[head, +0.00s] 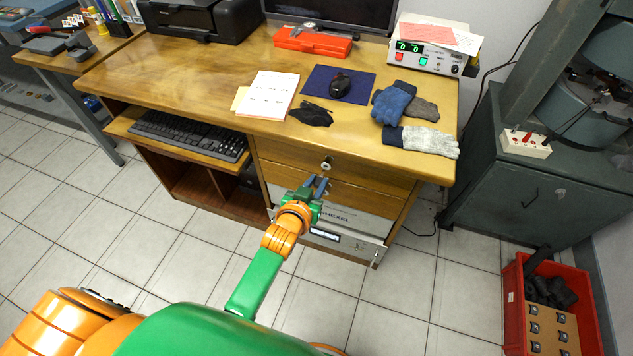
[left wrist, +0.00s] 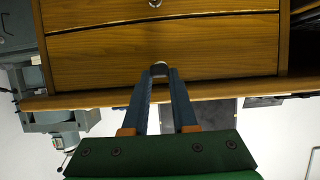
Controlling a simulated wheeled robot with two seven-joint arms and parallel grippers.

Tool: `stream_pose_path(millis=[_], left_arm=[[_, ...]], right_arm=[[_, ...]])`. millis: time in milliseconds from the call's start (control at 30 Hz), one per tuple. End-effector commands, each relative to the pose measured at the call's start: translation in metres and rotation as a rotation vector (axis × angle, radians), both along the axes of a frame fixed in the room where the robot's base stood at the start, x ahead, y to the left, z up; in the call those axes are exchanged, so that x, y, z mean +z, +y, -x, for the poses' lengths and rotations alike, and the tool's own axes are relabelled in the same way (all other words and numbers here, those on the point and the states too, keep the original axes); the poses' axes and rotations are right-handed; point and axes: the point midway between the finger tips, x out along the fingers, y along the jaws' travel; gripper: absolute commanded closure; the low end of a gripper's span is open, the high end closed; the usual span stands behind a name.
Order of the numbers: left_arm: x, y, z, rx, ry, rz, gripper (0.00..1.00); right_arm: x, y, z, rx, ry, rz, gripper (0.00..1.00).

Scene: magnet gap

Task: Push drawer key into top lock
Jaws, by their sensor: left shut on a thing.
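My left gripper (head: 318,184) reaches up to the desk's drawer front from below. It is shut, with its fingertips close together, and also shows in the left wrist view (left wrist: 159,72). The drawer key itself is hidden or too small to make out between the fingers. The top lock (head: 327,163) is a round silver cylinder on the top drawer (head: 365,176). In the head view the fingertips appear just below it and slightly left. In the left wrist view a silver round piece (left wrist: 159,65) shows at the fingertips; I cannot tell contact. My right gripper is not in view.
A second lock (left wrist: 154,3) sits on another drawer at the top edge of the left wrist view. A grey instrument (head: 350,222) stands under the drawers. Gloves (head: 420,140) lie at the desk's right front corner. The tiled floor before the desk is clear.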

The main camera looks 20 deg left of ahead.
Motion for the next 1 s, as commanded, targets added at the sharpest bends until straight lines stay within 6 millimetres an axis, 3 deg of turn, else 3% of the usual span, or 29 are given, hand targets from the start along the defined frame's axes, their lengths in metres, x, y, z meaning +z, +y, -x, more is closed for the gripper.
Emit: stream_pose_path(millis=[1000], left_arm=[[-0.001,-0.001,-0.021,0.000,0.000,0.000,1.00]], right_arm=[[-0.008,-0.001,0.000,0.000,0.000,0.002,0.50]])
